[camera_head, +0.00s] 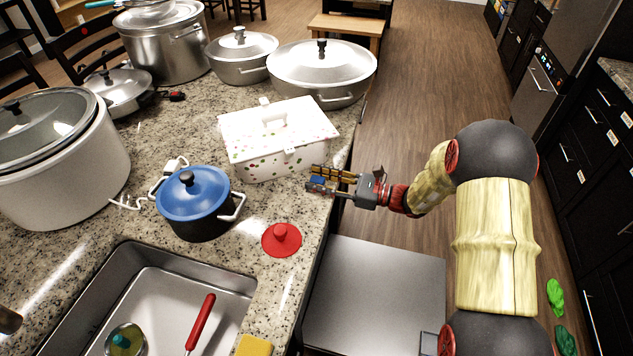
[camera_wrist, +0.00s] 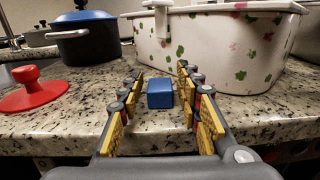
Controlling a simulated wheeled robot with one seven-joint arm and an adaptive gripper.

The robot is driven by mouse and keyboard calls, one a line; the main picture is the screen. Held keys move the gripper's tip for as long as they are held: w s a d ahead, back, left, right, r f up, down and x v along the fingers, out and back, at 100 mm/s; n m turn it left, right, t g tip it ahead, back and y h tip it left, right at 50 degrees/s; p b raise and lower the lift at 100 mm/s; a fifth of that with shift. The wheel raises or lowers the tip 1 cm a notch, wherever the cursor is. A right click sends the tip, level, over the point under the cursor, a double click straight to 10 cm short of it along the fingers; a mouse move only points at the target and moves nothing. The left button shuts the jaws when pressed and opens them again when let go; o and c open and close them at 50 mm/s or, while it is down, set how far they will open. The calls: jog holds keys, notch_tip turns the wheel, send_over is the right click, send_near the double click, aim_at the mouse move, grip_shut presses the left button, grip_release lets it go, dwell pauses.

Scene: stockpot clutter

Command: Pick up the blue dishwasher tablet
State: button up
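The blue dishwasher tablet (camera_wrist: 160,94) is a small blue block on the speckled counter, close in front of the white patterned box. My gripper (camera_wrist: 160,82) is open, with one yellow-padded finger on each side of the tablet and a visible gap on both sides. In the head view my gripper (camera_head: 317,179) reaches in from the right over the counter edge, and a bit of the blue tablet (camera_head: 321,181) shows between its fingers.
The white patterned box (camera_head: 285,165) stands just behind the tablet. A red lid with a knob (camera_head: 281,240) and a blue-lidded pot (camera_head: 195,195) are to the left. The sink (camera_head: 150,290) is at the front left. Larger pots fill the back.

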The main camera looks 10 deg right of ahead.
jog(key=c, duration=0.6)
jog(key=shift+c, duration=0.6)
